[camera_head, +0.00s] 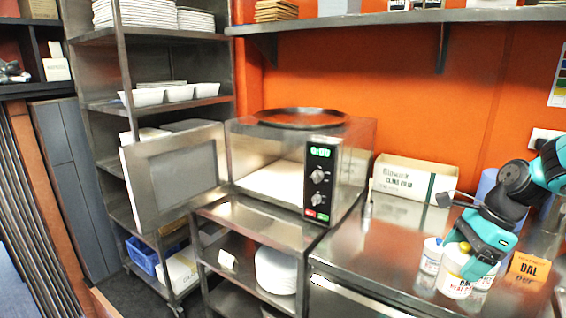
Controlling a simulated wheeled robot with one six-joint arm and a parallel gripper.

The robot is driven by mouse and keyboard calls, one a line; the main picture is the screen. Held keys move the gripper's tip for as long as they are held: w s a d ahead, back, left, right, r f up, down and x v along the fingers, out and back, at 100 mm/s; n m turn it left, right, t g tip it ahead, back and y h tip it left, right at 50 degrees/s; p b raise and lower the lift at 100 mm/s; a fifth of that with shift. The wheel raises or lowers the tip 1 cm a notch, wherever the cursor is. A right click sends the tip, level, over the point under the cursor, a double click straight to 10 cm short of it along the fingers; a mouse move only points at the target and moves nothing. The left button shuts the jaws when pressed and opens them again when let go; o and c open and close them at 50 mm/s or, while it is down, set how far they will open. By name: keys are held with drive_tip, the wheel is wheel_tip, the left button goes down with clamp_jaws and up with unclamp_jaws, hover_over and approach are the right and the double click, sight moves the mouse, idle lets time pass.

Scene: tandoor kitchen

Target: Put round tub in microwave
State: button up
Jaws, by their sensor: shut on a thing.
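A steel microwave (343,185) stands on the counter left of centre, its display lit green. Its door (173,172) is swung wide open to the left, and a pale floor shows inside the cavity. A white round tub (453,287) with dark and red print stands at the right of the counter. My gripper (468,254) comes down from the right and is shut on the tub near its top. The gripper partly hides the tub, and I cannot tell whether its base touches the counter.
A smaller white container (431,256) stands close left of the tub, and an orange DAL card (527,268) right of it. A cling film box (413,179) is at the back beside the microwave. A dark round pan (301,118) lies on the microwave. Counter (370,245) front is clear.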

sight(440, 288)
drive_tip(key=a+f+n+g, duration=0.1)
drive_tip(key=f+n, duration=0.2)
drive_tip(key=a+f+n+g, duration=0.1)
drive_tip(key=f+n, duration=0.2)
drive_tip(key=a+f+n+g+h, duration=0.1)
drive_tip(key=f+n, duration=0.2)
drive_tip(key=f, duration=0.1)
drive_tip(key=shift+s+a, duration=0.3)
drive_tip(key=shift+s, duration=0.1)
drive_tip(key=s+a+f+n+g+h, duration=0.1)
drive_tip(key=s+f+n, duration=0.1)
drive_tip(key=f+n, duration=0.3)
drive_tip(key=s+a+f+n+g+h, duration=0.1)
drive_tip(key=f+n+h, duration=0.1)
drive_tip(key=f+n, duration=0.2)
drive_tip(key=shift+s+a+f+n+h, duration=0.3)
drive_tip(key=shift+s+a+f+n, duration=0.1)
drive_tip(key=shift+n, duration=0.4)
